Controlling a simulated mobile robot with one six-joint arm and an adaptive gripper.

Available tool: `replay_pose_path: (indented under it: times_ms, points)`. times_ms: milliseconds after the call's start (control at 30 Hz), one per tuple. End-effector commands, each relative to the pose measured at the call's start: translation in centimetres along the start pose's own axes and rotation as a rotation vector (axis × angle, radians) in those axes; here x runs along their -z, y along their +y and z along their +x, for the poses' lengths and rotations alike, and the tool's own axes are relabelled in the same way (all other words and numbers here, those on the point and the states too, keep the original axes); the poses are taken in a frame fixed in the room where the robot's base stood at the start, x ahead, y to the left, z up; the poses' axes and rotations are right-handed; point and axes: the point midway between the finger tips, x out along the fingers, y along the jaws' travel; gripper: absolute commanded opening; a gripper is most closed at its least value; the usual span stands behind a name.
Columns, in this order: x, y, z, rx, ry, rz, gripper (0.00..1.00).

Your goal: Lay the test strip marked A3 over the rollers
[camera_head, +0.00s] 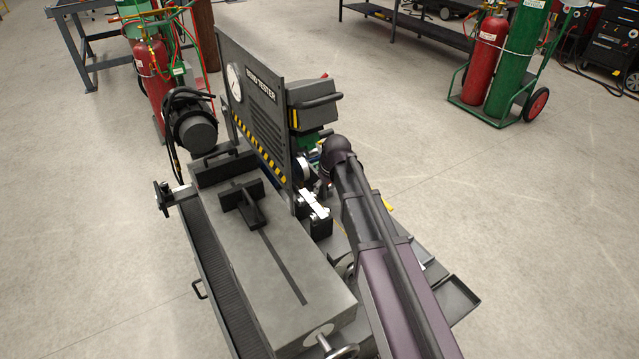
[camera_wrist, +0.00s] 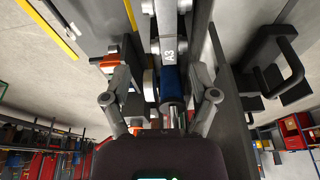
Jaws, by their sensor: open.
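The strip marked A3 (camera_wrist: 168,47) is a pale metal bar in the wrist view, its label readable beyond my fingers. A pale bar (camera_head: 313,203) that looks like this strip lies across black blocks (camera_head: 321,226) beside the tester panel in the head view. I cannot tell whether it rests fully on the rollers. A blue cylinder (camera_wrist: 172,84) shows just below the label. My gripper (camera_wrist: 161,80) is open, its fingers apart on either side of the cylinder, with no strip held between them. The fingers are not clear in the head view, where my arm covers that area.
The bend tester panel (camera_head: 262,112) stands left of my arm, with a motor (camera_head: 193,127) behind and a flat grey bed (camera_head: 245,245) in front. A tray (camera_head: 452,297) is at lower right. Gas cylinders on a cart (camera_head: 507,60) stand back right. Open floor lies right.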

Motion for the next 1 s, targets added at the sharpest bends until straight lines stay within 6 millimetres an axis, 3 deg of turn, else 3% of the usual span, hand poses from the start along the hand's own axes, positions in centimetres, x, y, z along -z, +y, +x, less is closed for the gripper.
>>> replay_pose_path:
  times_ms: [167,400,500,600,700,1000]
  points:
    - [-7.5,2.1,-1.8,-0.017,-0.064,0.127,0.76]
    - [-20.1,4.5,-5.1,-0.055,-0.186,0.375,0.76]
    - [-23.9,4.8,-6.1,-0.067,-0.225,0.459,0.76]
    - [-26.3,5.0,-6.7,-0.077,-0.252,0.513,0.76]
    - [-27.3,5.1,-7.0,-0.082,-0.265,0.540,0.76]
    - [-27.3,5.2,-7.0,-0.082,-0.268,0.544,0.76]
